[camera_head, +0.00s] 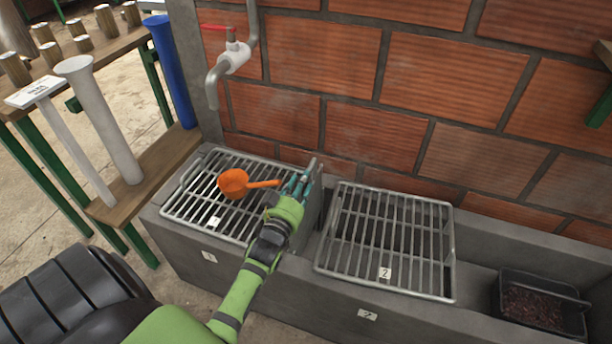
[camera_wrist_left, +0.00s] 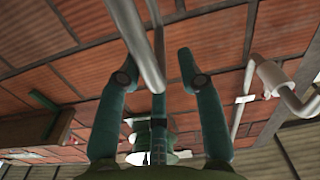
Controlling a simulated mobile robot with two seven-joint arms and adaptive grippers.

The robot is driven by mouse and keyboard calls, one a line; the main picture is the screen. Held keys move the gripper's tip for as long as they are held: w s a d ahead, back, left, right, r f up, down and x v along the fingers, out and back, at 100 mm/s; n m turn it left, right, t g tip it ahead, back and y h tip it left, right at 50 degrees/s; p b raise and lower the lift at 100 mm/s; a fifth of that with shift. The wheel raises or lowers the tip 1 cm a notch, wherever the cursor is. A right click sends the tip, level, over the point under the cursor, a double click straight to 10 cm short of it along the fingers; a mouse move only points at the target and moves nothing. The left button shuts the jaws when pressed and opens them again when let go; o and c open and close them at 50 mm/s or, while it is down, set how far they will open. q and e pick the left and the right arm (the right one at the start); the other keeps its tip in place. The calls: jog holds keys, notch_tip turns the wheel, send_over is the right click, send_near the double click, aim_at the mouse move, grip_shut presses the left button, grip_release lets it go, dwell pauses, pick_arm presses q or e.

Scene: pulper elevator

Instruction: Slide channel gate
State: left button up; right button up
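The channel gate (camera_head: 311,212) looks like a grey upright plate across the concrete channel, between grate 1 (camera_head: 190,216) and grate 2 (camera_head: 372,262). Its metal handle appears as a grey bar just above it, partly hidden by my gripper. My left gripper (camera_head: 299,182) is at the top of the gate. The fingers are spread, with a clear gap on the right side of the bar. My right gripper is not in view.
An orange scoop (camera_head: 233,183) lies on grate 1, close to my left gripper. A tap (camera_head: 232,60) sticks out from the brick wall above it. A black tray (camera_head: 540,306) with dark red contents sits at the channel's right end. Wooden shelves with tubes stand at left.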

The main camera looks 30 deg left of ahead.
aim_at(307, 209)
pick_arm(q)
jog(key=shift+x, duration=1.9)
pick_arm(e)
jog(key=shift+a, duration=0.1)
